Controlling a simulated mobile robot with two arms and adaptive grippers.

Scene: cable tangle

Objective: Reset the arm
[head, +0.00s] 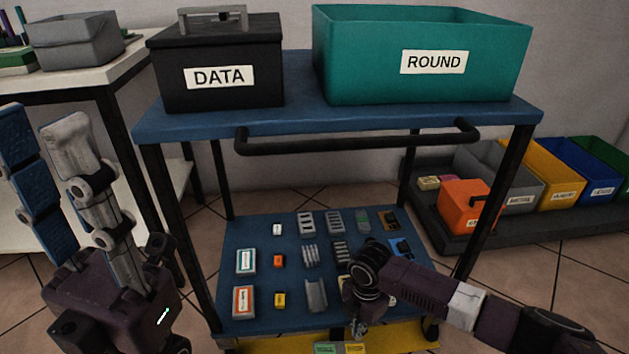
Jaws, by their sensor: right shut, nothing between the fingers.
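My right arm (440,290) reaches in from the right over the blue lower shelf (235,318) of the cart. Its dark wrist hides part of the shelf. My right gripper (357,329) points down near the shelf's front edge, shut and empty. My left gripper (40,128) is large and close at the left. Its two fingers point up and stand apart, one showing a blue pad and the other a grey back, with nothing between them.
On the cart's top stand a black DATA box (218,92) and a teal ROUND bin (350,75). A black handle bar (350,146) crosses the front. Several small parts lie in rows on the lower shelf. Coloured bins (560,180) stand right; a white table (85,77) stands left.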

